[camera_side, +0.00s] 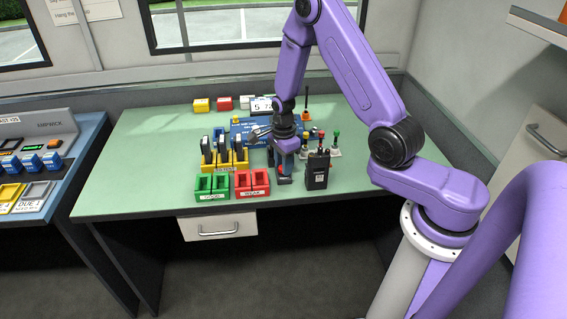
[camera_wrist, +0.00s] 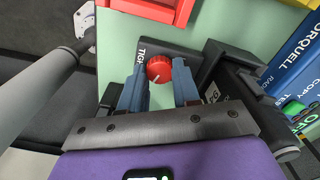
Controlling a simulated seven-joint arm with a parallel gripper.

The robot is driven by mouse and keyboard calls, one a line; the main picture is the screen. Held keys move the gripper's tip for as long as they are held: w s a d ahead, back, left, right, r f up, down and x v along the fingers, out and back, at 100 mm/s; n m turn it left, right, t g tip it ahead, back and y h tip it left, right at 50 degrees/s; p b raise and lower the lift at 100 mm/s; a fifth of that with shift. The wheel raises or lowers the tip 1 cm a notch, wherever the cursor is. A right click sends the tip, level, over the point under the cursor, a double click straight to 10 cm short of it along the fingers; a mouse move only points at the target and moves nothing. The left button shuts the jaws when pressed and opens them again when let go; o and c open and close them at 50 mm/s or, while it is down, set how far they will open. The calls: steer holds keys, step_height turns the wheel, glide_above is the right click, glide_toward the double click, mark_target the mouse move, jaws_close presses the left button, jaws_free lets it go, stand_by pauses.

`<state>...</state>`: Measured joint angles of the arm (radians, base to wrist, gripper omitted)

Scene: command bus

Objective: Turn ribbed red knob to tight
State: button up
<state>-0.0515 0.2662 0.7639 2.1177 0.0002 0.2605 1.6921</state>
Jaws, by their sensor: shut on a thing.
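White lettering that seems to read "TIGHT" is on the base to the left of the knob. My gripper (camera_wrist: 159,80) has one finger on each side of the knob and is shut on it. In the side view my gripper (camera_side: 284,158) points down at the dark base (camera_side: 284,180) on the green table. The knob is mostly hidden there by my fingers.
A black radio (camera_side: 318,172) stands close to the right of the base. Red bins (camera_side: 252,184) and green bins (camera_side: 212,188) stand to the left. A yellow rack (camera_side: 238,158) with dark upright units is behind them. Antennas (camera_side: 335,145) stand behind the radio. The right table area is clear.

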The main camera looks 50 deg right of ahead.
steer(key=m, duration=1.4)
stand_by(0.7)
steer(key=o, duration=1.1)
steer(key=shift+c, duration=0.2)
step_height(320, 180, up, 18)
steer(key=shift+f, duration=0.25)
